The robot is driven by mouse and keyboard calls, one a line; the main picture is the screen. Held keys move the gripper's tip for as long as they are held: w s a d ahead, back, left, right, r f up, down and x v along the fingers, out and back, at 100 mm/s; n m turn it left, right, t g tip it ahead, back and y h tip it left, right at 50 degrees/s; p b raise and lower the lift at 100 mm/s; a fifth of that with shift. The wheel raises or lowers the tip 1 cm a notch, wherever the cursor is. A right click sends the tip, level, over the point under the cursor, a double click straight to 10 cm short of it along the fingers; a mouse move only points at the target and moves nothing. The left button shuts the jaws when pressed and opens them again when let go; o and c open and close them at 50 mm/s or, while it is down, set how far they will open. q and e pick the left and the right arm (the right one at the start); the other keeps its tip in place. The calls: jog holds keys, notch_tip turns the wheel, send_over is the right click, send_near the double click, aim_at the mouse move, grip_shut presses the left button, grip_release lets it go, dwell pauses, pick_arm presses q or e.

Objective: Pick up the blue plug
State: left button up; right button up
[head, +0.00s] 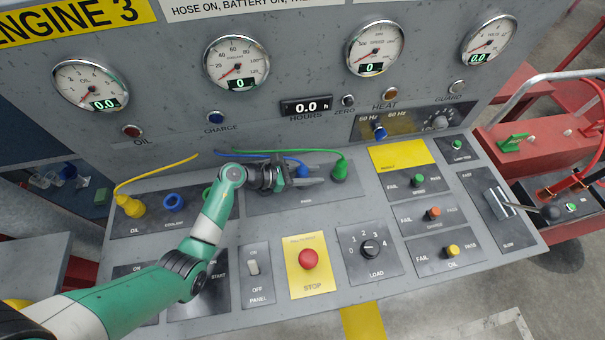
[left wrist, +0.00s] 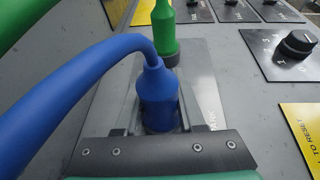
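The blue plug (left wrist: 158,98) stands upright on the panel in the left wrist view, with a thick blue cable bending away to the left. In the head view the blue plug (head: 303,170) is partly hidden behind my left gripper (head: 307,181). In the left wrist view the fingers of my left gripper (left wrist: 154,125) lie low on either side of the plug. They look apart, with a gap visible on the plug's left; contact on its right is unclear. The plug's lower end is partly hidden by the gripper body. My right gripper is in neither view.
A green plug (head: 339,168) with its cable stands close to the right of the blue one. A yellow plug (head: 130,206) and a blue socket ring (head: 173,202) are at the left. A red stop button (head: 308,259) and load knob (head: 370,248) lie in front.

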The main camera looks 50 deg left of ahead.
pick_arm(q)
grip_shut()
